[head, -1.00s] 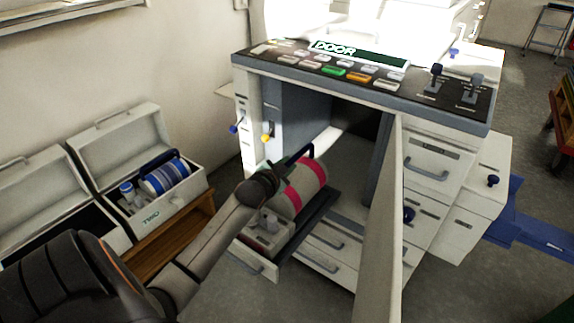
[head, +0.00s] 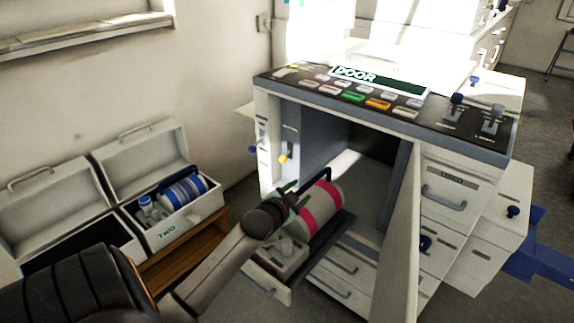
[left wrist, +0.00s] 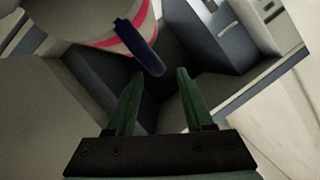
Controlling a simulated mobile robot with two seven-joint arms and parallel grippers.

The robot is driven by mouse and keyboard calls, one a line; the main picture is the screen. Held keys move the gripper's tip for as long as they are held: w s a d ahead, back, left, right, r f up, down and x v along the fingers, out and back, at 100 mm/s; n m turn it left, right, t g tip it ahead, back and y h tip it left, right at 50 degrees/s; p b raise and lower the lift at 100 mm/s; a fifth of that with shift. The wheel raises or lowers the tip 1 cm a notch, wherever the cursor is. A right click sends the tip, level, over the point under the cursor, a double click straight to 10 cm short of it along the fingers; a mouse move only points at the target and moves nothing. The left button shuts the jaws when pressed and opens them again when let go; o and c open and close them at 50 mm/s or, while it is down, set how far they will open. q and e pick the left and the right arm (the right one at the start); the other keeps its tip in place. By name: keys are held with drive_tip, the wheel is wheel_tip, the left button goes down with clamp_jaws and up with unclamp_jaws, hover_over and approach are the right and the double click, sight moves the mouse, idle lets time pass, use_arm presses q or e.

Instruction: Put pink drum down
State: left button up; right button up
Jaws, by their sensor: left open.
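The pink drum (head: 321,208) is a pale cylinder with pink bands and a dark blue handle. It lies on its side on the pulled-out tray (head: 338,232) of the machine. My left gripper (head: 284,196) is beside the drum's near left side, largely hidden behind my wrist. In the left wrist view its two green fingers (left wrist: 155,98) are apart with nothing between them. There the drum (left wrist: 125,38) and its blue handle are just beyond the fingertips, and the handle looks free of them. My right gripper is not in view.
The machine (head: 400,105) has a button panel on top and an open door (head: 397,240) right of the tray. At left, an open white case labelled TWO (head: 190,232) holds a blue-striped drum (head: 183,190). Another open case (head: 75,252) stands beside it.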

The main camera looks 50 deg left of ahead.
use_arm(q)
drive_tip(key=p+v, duration=0.1)
drive_tip(key=v, duration=0.7)
drive_tip(key=s+d+f+g+h, duration=0.1)
drive_tip(key=s+d+f, duration=0.3)
drive_tip(key=d, duration=0.5)
drive_tip(key=s+d+f+g+h, duration=0.2)
drive_tip(key=s+d+f+h, duration=0.2)
drive_tip(key=d+f, duration=0.3)
drive_tip(key=s+d+f+g+h, duration=0.1)
drive_tip(key=s+d+f, duration=0.4)
drive_tip(key=d, duration=0.7)
drive_tip(key=shift+s+d+f+n+g+h, duration=0.35)
drive_tip(key=shift+s+h, duration=0.25)
drive_tip(key=shift+h, duration=0.3)
drive_tip(key=shift+p, duration=0.3)
